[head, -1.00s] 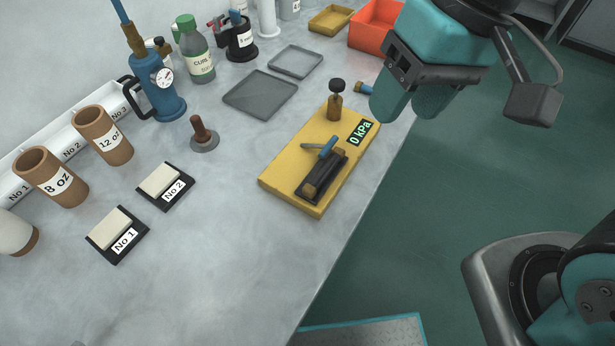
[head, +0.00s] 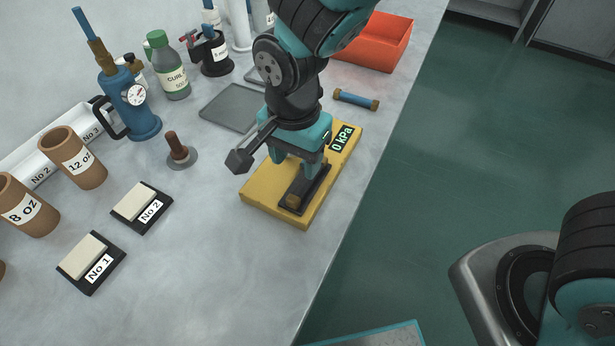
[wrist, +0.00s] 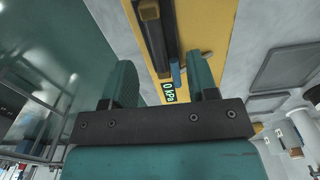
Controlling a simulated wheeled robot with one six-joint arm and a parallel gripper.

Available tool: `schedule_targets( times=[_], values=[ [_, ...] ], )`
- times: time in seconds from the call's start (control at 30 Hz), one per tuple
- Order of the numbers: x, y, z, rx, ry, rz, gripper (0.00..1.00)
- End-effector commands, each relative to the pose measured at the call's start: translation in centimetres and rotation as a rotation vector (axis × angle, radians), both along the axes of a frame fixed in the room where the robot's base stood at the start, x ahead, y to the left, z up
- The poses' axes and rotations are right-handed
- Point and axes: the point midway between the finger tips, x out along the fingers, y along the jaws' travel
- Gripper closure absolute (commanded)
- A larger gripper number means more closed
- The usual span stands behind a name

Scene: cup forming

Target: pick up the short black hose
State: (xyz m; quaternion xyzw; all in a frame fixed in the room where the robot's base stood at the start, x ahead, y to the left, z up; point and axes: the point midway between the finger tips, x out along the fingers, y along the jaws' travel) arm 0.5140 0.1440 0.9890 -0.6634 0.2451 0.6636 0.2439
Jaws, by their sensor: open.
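The short black hose (head: 306,186) has brass end fittings and lies in a dark cradle on the yellow board. In the head view my gripper (head: 293,168) hangs over the board at the hose's far part and hides much of it. In the wrist view the hose (wrist: 156,42) runs lengthwise, its line between my two fingers (wrist: 160,68), which are apart and empty. Whether the fingers are level with the hose I cannot tell. A blue lever (wrist: 176,72) lies beside the hose, near the right finger.
The yellow board (head: 262,198) carries a 0 kPa display (head: 342,139). A blue hose (head: 356,99) lies behind it and a red bin (head: 378,42) stands farther back. A stamp with a wooden handle (head: 178,147) and block No 2 (head: 140,205) are to the left. The table's edge is right.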

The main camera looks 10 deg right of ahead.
Motion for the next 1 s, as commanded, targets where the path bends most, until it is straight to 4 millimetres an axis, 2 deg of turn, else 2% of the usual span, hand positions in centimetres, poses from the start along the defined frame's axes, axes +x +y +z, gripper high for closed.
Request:
schedule_targets(
  times=[0.1,0.27,0.6,0.87,1.0],
  values=[
    [0.0,0.0,-1.5,-0.001,0.002,0.000,0.47],
    [-0.1,-0.1,-2.5,0.000,0.001,0.001,0.47],
    [-0.6,-0.6,-7.0,-0.001,0.002,0.001,0.47],
    [-0.5,-0.5,-7.3,0.002,-0.001,0.001,0.47],
    [-0.5,-0.5,-7.3,0.002,-0.001,0.001,0.77]
  ],
)
